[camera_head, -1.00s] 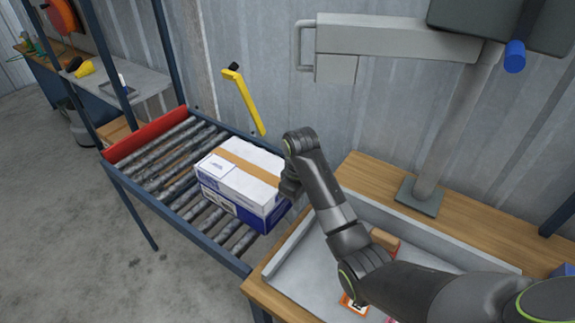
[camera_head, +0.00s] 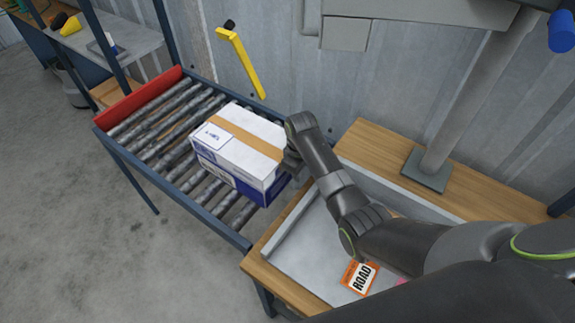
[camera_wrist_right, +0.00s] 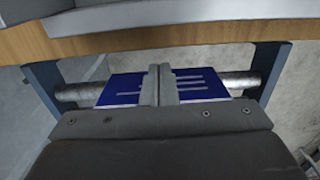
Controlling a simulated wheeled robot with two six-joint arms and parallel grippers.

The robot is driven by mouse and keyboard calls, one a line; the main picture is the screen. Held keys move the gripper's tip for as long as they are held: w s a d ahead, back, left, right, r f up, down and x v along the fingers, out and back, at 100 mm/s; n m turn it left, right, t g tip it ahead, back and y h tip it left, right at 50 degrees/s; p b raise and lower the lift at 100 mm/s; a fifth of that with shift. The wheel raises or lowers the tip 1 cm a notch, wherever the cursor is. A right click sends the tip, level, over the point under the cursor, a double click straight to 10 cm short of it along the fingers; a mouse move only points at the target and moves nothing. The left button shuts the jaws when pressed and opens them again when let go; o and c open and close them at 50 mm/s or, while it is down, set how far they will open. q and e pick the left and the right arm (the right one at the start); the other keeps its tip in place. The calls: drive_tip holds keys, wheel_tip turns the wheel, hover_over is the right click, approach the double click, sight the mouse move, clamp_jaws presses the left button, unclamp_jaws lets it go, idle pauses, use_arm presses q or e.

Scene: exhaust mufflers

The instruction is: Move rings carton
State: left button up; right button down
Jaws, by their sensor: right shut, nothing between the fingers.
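A white and blue carton (camera_head: 238,152) with a brown tape strip and a white label on top sits on the roller conveyor (camera_head: 150,148), near its right end. My right gripper (camera_head: 290,165) is at the carton's right end, shut and empty, touching or very close to it. In the right wrist view, the two fingers of the right gripper (camera_wrist_right: 160,85) are together in front of the carton's blue side (camera_wrist_right: 200,88). The wrist hides part of the carton's right end. My left gripper does not show.
A red stop plate (camera_head: 138,100) closes the conveyor's far left end. Bare rollers lie left of the carton. A wooden bench with a grey tray (camera_head: 300,240) adjoins at right, holding an orange ROAD card (camera_head: 360,278). A yellow handle (camera_head: 245,65) stands behind the conveyor.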

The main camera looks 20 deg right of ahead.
drive_tip(key=shift+w+a+r, duration=0.1)
drive_tip(key=shift+w+a, duration=0.5)
drive_tip(key=shift+w, duration=0.2)
drive_tip(key=shift+w+a, duration=0.6)
drive_tip(key=shift+w, duration=0.15)
